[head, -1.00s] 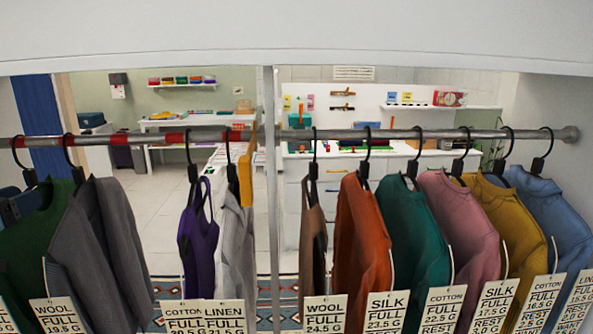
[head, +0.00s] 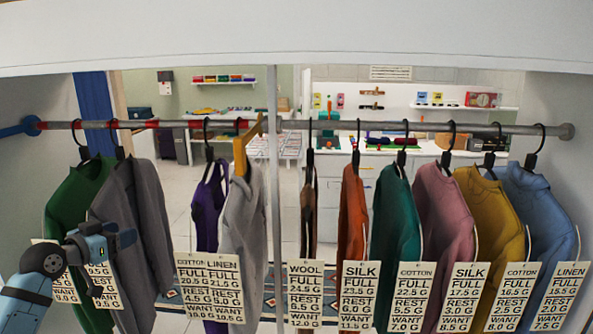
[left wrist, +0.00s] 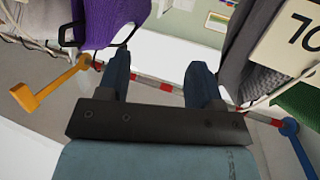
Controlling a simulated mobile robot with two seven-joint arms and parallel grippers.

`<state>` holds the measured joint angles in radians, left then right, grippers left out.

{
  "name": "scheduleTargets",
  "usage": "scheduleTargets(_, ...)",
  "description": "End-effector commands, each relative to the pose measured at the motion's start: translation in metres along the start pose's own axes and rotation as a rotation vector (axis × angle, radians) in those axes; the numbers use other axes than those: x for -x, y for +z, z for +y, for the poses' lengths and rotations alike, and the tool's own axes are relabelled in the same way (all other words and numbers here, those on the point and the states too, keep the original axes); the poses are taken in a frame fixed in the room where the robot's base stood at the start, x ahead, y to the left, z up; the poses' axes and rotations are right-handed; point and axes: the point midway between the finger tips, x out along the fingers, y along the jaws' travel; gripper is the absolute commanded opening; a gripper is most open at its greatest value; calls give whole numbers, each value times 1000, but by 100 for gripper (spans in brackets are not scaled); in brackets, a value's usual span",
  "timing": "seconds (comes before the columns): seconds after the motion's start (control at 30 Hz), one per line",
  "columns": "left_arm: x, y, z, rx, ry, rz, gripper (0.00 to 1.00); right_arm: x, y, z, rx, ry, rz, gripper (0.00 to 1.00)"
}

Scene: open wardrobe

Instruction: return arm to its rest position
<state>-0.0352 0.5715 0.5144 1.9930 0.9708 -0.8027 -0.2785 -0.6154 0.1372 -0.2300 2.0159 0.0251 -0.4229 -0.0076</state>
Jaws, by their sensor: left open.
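My left gripper (head: 114,264) shows at the lower left of the head view, in front of the dark green garment (head: 78,200) and the grey garments (head: 125,200). Its fingers are apart with nothing between them. In the left wrist view the open gripper (left wrist: 158,75) has two blue fingers, with the red-and-grey rod (left wrist: 165,88) crossing behind the gap. A purple garment (left wrist: 108,22) is to the left of the fingers and a grey garment (left wrist: 250,45) to the right. Whether the gripper touches any garment cannot be told. My right gripper is out of view.
A rod (head: 340,127) spans the wardrobe with several hanging, tagged garments. A thin vertical post (head: 273,200) stands mid-front. A yellow hook (head: 243,147) sits on the rod. Gaps show between the grey and purple garments and around the brown garment (head: 309,205).

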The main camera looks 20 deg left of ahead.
Motion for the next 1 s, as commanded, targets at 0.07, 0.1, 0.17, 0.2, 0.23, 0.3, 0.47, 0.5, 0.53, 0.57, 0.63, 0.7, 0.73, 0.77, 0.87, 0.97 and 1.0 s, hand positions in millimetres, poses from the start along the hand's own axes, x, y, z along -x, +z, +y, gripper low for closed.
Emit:
scheduleTargets(0.07,-10,56,27,3,1,-73,60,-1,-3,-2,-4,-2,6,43)
scheduleTargets(0.1,-13,82,41,3,1,-105,60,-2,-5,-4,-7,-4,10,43)
scheduleTargets(0.17,-15,120,63,-2,4,-150,60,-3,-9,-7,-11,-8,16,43)
scheduleTargets(0.2,-15,145,80,-5,7,-180,60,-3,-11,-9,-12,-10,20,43)
scheduleTargets(0.23,-14,164,93,-7,11,-201,60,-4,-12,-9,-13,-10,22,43)
scheduleTargets(0.3,-8,207,126,-14,23,-249,60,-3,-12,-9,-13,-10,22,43)
scheduleTargets(0.47,21,294,209,-30,66,-340,60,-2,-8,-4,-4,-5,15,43)
scheduleTargets(0.5,31,312,231,-33,79,-357,60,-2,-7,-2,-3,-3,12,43)
scheduleTargets(0.53,39,324,248,-36,91,-369,60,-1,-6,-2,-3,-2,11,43)
scheduleTargets(0.57,47,336,265,-37,103,-380,60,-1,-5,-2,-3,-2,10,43)
scheduleTargets(0.63,68,359,304,-40,130,-401,60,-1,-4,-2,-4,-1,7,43)
scheduleTargets(0.7,89,378,342,-39,159,-417,60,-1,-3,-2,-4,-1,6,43)
scheduleTargets(0.73,98,384,358,-39,172,-422,60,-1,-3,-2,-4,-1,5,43)
scheduleTargets(0.77,108,389,374,-37,185,-425,60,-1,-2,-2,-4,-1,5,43)
scheduleTargets(0.87,134,381,412,-40,215,-426,60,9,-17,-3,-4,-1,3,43)
scheduleTargets(0.97,137,343,405,-52,210,-420,60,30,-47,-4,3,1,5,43)
scheduleTargets(1.0,140,333,404,-55,209,-418,60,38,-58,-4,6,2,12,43)
